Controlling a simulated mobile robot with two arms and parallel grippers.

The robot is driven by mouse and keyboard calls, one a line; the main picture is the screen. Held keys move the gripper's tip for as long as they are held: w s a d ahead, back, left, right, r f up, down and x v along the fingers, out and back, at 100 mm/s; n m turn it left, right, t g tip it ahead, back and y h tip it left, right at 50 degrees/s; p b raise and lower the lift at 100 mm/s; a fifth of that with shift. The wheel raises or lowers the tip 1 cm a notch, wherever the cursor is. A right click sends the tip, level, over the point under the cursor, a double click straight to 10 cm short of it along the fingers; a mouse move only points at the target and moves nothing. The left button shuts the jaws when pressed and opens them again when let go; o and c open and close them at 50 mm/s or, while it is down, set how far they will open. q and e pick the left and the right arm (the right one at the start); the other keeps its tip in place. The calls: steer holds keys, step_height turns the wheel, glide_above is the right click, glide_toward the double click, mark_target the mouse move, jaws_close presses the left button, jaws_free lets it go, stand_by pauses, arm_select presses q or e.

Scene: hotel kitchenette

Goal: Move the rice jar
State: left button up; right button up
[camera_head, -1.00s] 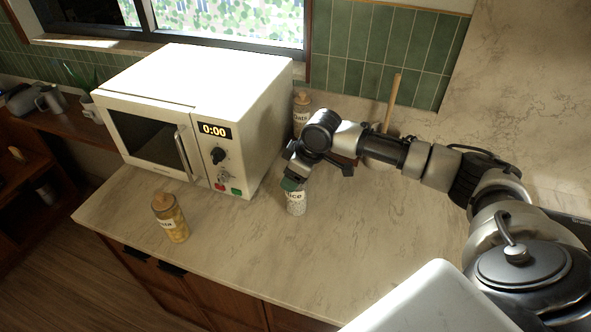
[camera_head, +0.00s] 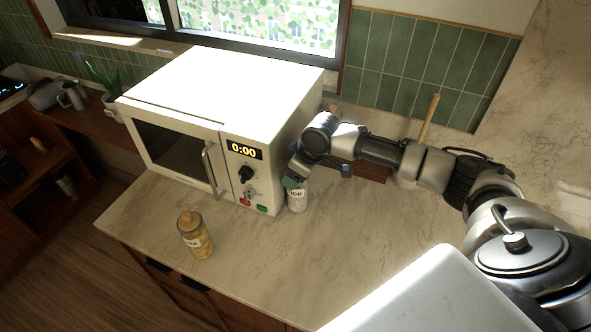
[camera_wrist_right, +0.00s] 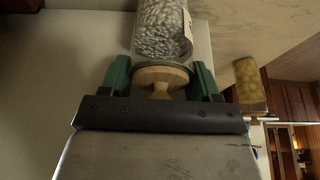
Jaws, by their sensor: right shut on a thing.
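The rice jar (camera_head: 297,199) is a clear jar of white grains with a label, upright at the microwave's front right corner. My right gripper (camera_head: 293,182) comes down on it from above and is shut on its wooden lid. In the right wrist view the green fingers of the gripper (camera_wrist_right: 160,78) sit on both sides of the lid's knob, and the jar body (camera_wrist_right: 162,28) shows beyond them. I cannot tell whether the jar's base touches the counter. My left gripper is not in view.
The white microwave (camera_head: 215,90) stands close to the left of the rice jar. A pasta jar (camera_head: 194,236) stands near the counter's front edge. The marble counter (camera_head: 370,225) is clear in the middle.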

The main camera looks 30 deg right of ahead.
stand_by(0.3)
steer(key=o, duration=1.2)
steer(key=shift+o, duration=0.2)
steer(key=shift+r, duration=0.1)
steer(key=b+v, duration=0.2)
steer(key=v, duration=0.7)
steer(key=shift+s+d+r+b, duration=0.1)
steer(key=shift+b, duration=0.2)
steer(key=shift+s+d+r, duration=0.1)
steer(key=shift+s+r, duration=0.1)
steer(key=shift+r, duration=0.45)
steer(key=shift+f, duration=0.1)
